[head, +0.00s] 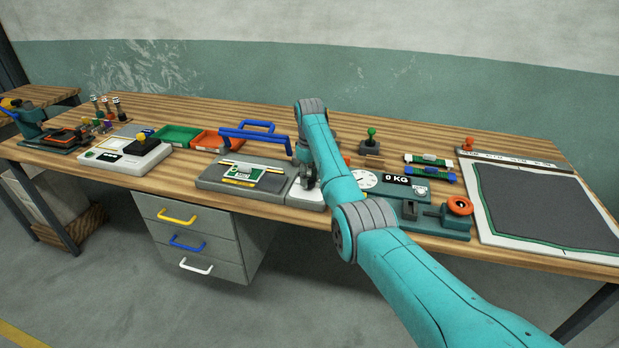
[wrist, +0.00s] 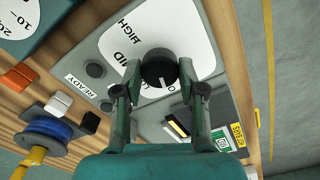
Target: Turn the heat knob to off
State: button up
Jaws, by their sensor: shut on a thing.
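The heat knob (wrist: 157,70) is a round black knob on a white dial plate (wrist: 152,25) in the wrist view. The plate reads HIGH and MID; other marks near the knob are partly covered. My gripper (wrist: 160,66) has one finger on each side of the knob and is shut on it. In the head view the knob and my fingertips are hidden behind my arm, over the white panel (head: 303,197) at the right end of the grey sealing unit (head: 212,178).
A READY label (wrist: 87,86) sits beside the dial. A blue-handled press bar (head: 255,138) stands behind the unit. A scale dial (head: 364,180) with a 0 KG display is close on the right. Green (head: 178,134) and orange trays (head: 213,141) lie to the left.

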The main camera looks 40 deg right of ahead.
aim_at(310, 180)
jog(key=shift+f, duration=0.1)
jog(key=o, duration=1.1)
jog(key=shift+o, duration=0.2)
jog(key=shift+r, duration=0.2)
notch_tip(310, 180, up, 12)
jog(key=shift+f, duration=0.15)
jog(key=shift+s, duration=0.1)
